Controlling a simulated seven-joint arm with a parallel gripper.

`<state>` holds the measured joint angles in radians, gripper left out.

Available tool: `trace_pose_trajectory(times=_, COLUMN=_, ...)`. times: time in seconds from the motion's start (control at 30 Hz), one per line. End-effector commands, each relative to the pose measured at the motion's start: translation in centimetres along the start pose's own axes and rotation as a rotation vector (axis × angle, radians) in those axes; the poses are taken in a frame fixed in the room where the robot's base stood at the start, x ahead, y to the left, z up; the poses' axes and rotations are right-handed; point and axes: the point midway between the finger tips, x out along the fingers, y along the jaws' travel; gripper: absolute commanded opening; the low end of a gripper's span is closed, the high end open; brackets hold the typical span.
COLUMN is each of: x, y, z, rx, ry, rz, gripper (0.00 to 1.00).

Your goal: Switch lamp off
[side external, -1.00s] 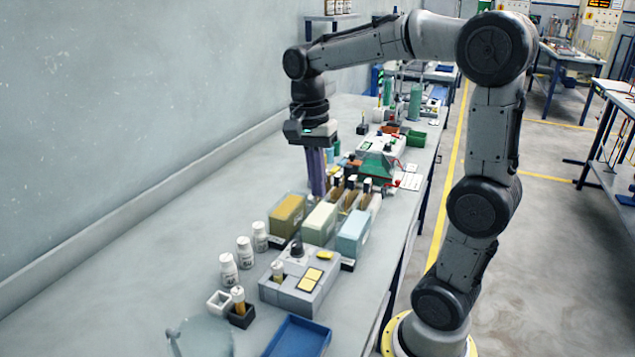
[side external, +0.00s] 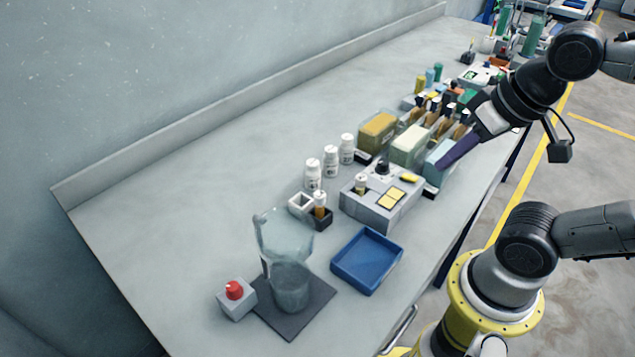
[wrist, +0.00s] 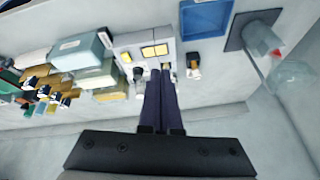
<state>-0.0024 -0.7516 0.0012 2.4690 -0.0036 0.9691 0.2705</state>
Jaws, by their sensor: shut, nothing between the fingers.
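My gripper (side external: 439,165) has long dark purple fingers, shut and empty, angled down near the pale blue block. In the wrist view my fingertips (wrist: 161,73) overlap the box's edge; contact cannot be told.
A red button on a grey base (side external: 237,304) stands at the front left, beside a glass beaker (side external: 290,287) on a dark mat. A blue tray (side external: 367,260), white bottles (side external: 330,162) and coloured blocks (side external: 378,132) surround the box. The bench's left side is clear.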

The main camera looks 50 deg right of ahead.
Motion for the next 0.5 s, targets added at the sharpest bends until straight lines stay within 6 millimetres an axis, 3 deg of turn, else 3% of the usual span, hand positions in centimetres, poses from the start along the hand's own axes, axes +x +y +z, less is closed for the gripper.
trace_pose_trajectory(times=0.17, x=0.8, y=-0.1, z=-0.1, rx=-0.210, ry=0.030, rz=-0.007, gripper=0.00)
trace_pose_trajectory(times=0.33, x=0.7, y=0.1, z=0.3, rx=-0.288, ry=0.006, rz=-0.002, gripper=0.31)
trace_pose_trajectory(times=0.43, x=-0.5, y=0.1, z=0.0, rx=-0.318, ry=-0.025, rz=0.008, gripper=0.49)
trace_pose_trajectory(times=0.5, x=-1.4, y=0.1, z=-0.8, rx=-0.337, ry=-0.075, rz=0.020, gripper=0.53)
